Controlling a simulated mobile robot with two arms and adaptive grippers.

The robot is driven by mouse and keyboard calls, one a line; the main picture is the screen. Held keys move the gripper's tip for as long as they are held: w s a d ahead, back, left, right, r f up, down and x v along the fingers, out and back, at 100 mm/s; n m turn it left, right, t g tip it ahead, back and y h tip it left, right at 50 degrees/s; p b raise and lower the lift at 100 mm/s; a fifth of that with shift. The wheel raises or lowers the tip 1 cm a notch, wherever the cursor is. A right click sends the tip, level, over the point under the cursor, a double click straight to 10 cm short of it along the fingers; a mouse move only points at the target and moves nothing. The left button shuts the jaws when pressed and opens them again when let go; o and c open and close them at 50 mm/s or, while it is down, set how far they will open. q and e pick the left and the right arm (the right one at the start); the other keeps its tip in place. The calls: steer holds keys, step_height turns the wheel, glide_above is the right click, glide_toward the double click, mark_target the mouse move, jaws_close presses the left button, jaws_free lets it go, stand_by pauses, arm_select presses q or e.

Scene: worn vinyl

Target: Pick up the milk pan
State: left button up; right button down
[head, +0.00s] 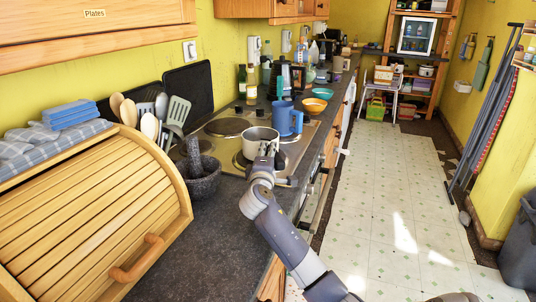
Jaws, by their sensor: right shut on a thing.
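The milk pan (258,137), a small light metal pot, is at the stovetop (222,147) on the left-hand counter. I cannot tell whether its base touches the stovetop or is slightly above it. My right arm reaches up from the lower right. Its gripper (267,154) is shut on the pan at the near side, and it hides the gripped part. My left gripper is not in view.
A blue jug (287,120) stands close behind the pan to the right, with an orange bowl (314,106) beyond. A dark mortar (202,179) and utensils are to the left. A wooden bread bin (90,210) fills the near left. Bare counter (215,235) lies in front.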

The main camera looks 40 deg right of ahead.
step_height(320, 180, up, 3)
steer(key=shift+r+p, duration=0.1)
steer(key=shift+p, duration=1)
steer(key=r+p+v, duration=0.1)
steer(key=p+v, duration=0.3)
steer(key=v, duration=1.2)
steer(key=shift+p, duration=0.4)
steer(key=shift+a, duration=0.15)
